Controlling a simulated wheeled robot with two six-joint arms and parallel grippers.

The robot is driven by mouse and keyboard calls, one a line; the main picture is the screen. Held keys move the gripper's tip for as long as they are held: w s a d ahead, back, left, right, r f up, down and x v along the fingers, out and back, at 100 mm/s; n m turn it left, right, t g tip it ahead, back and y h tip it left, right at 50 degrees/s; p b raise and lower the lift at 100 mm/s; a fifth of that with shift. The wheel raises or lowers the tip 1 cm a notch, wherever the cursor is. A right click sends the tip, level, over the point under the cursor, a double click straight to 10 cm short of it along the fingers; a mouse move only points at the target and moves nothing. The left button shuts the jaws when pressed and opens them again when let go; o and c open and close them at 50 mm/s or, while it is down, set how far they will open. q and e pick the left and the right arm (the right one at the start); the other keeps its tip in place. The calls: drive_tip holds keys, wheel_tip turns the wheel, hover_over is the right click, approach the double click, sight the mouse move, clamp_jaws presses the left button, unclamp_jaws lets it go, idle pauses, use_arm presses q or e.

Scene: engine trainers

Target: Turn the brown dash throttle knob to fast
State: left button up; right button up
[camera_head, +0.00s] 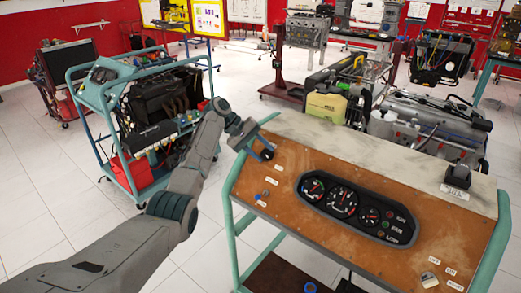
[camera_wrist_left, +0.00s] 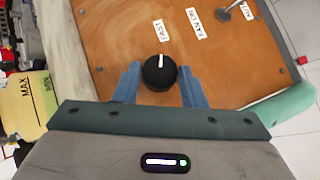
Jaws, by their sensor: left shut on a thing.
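The throttle knob (camera_wrist_left: 160,73) is round and black with a white pointer line, mounted on the brown dash panel (camera_wrist_left: 100,25). In the left wrist view its pointer aims up at the white FAST label (camera_wrist_left: 159,29). My left gripper (camera_wrist_left: 160,85) has its blue fingers on either side of the knob and is shut on it. In the head view the left gripper (camera_head: 264,151) is at the upper left corner of the brown dash panel (camera_head: 285,215), partly covering the knob. My right gripper is not in view.
A gauge cluster (camera_head: 345,205) sits mid-panel, with a black part (camera_head: 456,180) at the panel's right. A toggle switch (camera_wrist_left: 229,10) is near the knob. A teal-framed engine cart (camera_head: 75,85) stands to the left, with open white floor around it.

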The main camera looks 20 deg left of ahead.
use_arm(q)
drive_tip(key=shift+m+y, duration=0.3)
drive_tip(key=shift+m, duration=0.2)
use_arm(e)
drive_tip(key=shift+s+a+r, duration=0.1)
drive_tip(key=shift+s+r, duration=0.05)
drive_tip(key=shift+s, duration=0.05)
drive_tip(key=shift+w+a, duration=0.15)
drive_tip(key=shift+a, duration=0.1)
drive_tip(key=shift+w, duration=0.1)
use_arm(q)
drive_tip(key=o, duration=1)
drive_tip(key=shift+d, duration=0.1)
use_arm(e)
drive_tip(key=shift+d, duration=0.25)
use_arm(q)
drive_tip(key=shift+r, duration=0.1)
drive_tip(key=shift+b+v, duration=1.15)
drive_tip(key=shift+v, duration=4.15)
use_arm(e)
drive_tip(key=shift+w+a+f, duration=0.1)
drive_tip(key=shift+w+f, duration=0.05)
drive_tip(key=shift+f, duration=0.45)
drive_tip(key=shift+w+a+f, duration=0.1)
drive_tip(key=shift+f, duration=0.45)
